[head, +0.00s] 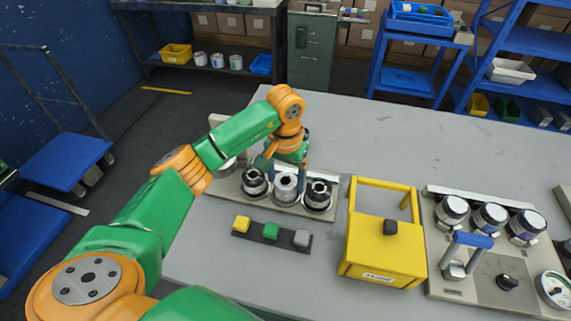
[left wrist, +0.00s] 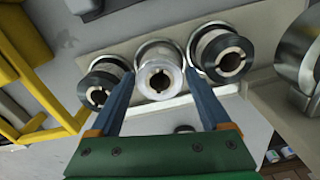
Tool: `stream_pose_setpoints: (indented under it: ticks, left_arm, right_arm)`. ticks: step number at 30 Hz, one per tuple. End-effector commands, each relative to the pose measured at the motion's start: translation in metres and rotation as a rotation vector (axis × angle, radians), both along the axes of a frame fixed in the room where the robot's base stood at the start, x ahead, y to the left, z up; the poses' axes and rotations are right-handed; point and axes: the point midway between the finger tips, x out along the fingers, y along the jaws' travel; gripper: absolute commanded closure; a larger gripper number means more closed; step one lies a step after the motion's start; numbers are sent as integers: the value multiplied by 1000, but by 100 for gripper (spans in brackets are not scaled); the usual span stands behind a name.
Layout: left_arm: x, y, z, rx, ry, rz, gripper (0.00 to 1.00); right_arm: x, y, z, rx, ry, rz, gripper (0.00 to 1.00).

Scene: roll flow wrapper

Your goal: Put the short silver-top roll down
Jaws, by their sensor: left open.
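The silver-top roll (head: 286,188) stands upright in the middle of a row of three on a light plate (head: 230,207). In the left wrist view the silver-top roll (left wrist: 157,84) shows its pale top with a slotted hole. My left gripper (left wrist: 159,73) is open, with one blue finger on each side of this roll. I cannot tell whether the fingers touch it. In the head view my left gripper (head: 286,172) is just behind and above the row. A dark-top roll (head: 254,183) stands to its left and another dark-top roll (head: 319,195) to its right.
A yellow box with a handle frame (head: 382,252) stands right of the plate. A strip with yellow, green and grey buttons (head: 271,232) lies in front. Several rolls and a blue-handled clamp (head: 466,250) are on a right-hand panel. The table behind is clear.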

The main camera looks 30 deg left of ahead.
Motion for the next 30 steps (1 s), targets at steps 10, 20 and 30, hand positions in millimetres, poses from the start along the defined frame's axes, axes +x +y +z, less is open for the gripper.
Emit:
stream_pose_setpoints:
  ticks: [10, 20, 30]
  left_arm:
    - [1, 1, 84, 2, -5, 1, 19]
    - [0, 0, 109, 0, 1, 1, 19]
    - [0, 0, 109, 0, 1, 1, 19]
  right_arm:
    - [0, 0, -5, 0, 0, 0, 50]
    - [0, 0, -1, -1, 1, 0, 50]
    - [0, -1, -1, -1, 1, 0, 50]
